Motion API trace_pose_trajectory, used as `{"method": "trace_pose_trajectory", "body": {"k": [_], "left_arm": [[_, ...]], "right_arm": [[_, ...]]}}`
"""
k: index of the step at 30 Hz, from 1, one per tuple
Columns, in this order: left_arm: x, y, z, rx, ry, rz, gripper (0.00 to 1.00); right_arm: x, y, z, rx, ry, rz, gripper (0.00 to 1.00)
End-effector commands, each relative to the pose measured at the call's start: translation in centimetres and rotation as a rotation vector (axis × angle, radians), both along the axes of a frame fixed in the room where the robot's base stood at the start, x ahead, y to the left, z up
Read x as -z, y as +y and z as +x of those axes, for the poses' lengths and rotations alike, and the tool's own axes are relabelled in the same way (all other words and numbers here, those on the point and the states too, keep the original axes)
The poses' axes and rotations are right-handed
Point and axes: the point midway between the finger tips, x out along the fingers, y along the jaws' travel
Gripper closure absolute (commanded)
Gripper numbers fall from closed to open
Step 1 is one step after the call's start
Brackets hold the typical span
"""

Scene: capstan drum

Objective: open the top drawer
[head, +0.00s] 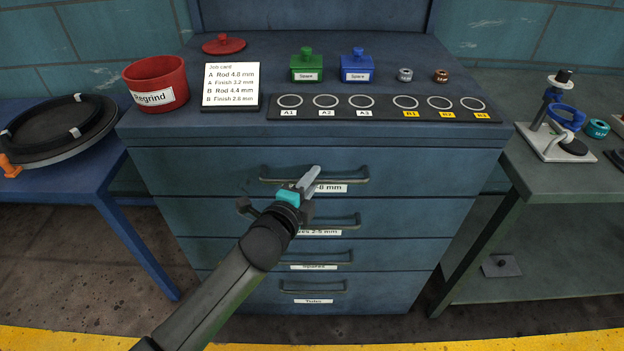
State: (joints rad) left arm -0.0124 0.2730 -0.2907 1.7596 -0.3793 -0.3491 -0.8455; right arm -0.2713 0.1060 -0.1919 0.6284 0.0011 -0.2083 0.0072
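The top drawer (220,172) is in the blue-grey cabinet and its front looks flush, so it appears shut. Its dark bar handle (350,180) runs across the front above a white label ending in "8 mm". My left gripper (312,178) comes up from the lower left. Its pale fingers lie over the middle of the handle and hide part of the handle and the label. I cannot tell whether the fingers touch the handle or how far apart they are. My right gripper is not in view.
Below are several closed drawers with handles, partly behind my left arm. On the cabinet top stand a red Regrind pot (155,85), a job card (231,86), a green box (306,68), a blue box (357,68) and a ring-marked strip (385,108). Tables flank the cabinet.

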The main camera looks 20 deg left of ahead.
Motion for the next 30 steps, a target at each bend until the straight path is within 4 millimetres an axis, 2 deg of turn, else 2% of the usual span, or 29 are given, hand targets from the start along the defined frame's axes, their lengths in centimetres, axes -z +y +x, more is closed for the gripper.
{"method": "trace_pose_trajectory", "body": {"k": [1,5,6,30], "left_arm": [[0.01,0.0,-0.01,0.0,0.0,0.0,0.84],[0.01,0.01,-0.02,0.0,0.0,0.0,0.99],[0.01,0.01,-0.02,0.0,0.0,0.0,1.0],[0.02,0.03,-0.02,0.0,0.0,0.0,1.0]], "right_arm": [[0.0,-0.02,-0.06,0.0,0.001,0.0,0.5],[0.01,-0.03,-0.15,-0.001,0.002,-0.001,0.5],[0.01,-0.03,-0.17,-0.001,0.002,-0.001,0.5],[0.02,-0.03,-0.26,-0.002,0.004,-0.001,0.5]]}}
